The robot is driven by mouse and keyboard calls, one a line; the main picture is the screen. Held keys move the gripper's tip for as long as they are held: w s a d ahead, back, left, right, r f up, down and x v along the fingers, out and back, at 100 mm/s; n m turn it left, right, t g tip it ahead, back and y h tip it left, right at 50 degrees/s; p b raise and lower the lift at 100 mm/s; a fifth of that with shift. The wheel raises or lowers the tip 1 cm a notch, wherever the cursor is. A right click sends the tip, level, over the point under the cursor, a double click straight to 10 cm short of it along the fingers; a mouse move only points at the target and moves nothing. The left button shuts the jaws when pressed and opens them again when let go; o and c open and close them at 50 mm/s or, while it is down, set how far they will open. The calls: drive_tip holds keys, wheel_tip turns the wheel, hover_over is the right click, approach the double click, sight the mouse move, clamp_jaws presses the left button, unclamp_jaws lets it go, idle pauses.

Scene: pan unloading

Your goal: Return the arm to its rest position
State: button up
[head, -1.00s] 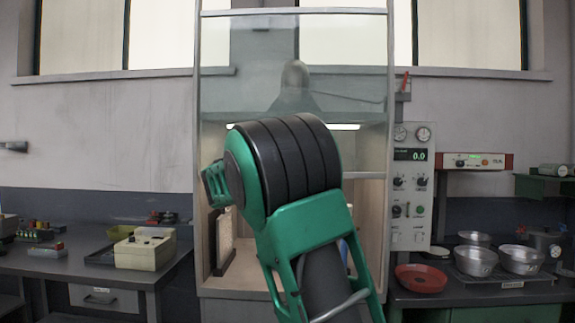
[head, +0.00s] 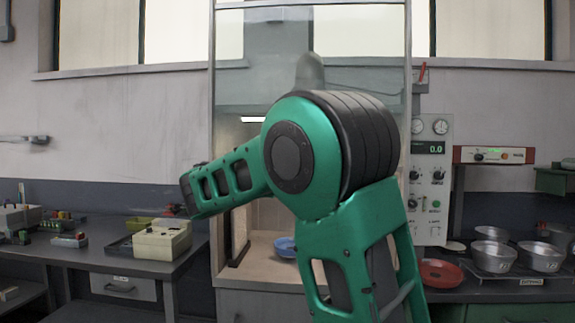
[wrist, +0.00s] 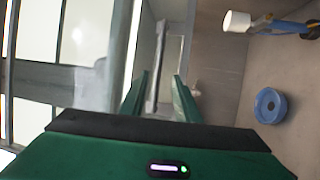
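My arm, green with black bands at the elbow, rises in front of the fume hood (head: 408,60) in the head view. Its forearm stretches to the left, and my gripper cannot be made out there. In the wrist view my gripper (wrist: 160,98) shows two green fingers standing apart. Nothing is held between them; a grey bar of the background shows through the gap.
A blue round dish (head: 285,246) lies inside the hood; it also shows in the wrist view (wrist: 270,105). A red pan (head: 440,273) and several metal pots (head: 494,256) are on the right bench. A beige device (head: 162,240) is on the left bench (head: 90,251).

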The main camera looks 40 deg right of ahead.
drive_tip(key=s+d+f+m+g+y, duration=0.1)
drive_tip(key=s+d+f+m+y, duration=0.2)
drive_tip(key=f, duration=0.4)
drive_tip(key=s+d+f+g+y, duration=0.1)
drive_tip(key=s+d+f+g, duration=0.1)
drive_tip(key=d+f, duration=0.4)
drive_tip(key=s+a+f+m+g+y, duration=0.1)
drive_tip(key=s+a+f+m+y, duration=0.15)
drive_tip(key=s+f+y, duration=0.6)
drive_tip(key=s+a+f+m+g+y, duration=0.2)
drive_tip(key=s+a+f, duration=0.6)
drive_tip(key=s, duration=0.4)
drive_tip(key=s+a+f+m+g+y, duration=0.2)
drive_tip(key=s+a+f+m+y, duration=0.1)
drive_tip(key=s+a+f, duration=0.6)
drive_tip(key=s+a+y, duration=0.1)
drive_tip(key=s+a, duration=0.1)
drive_tip(key=s, duration=0.1)
drive_tip(key=shift+f, duration=0.15)
drive_tip(key=shift+a, duration=0.1)
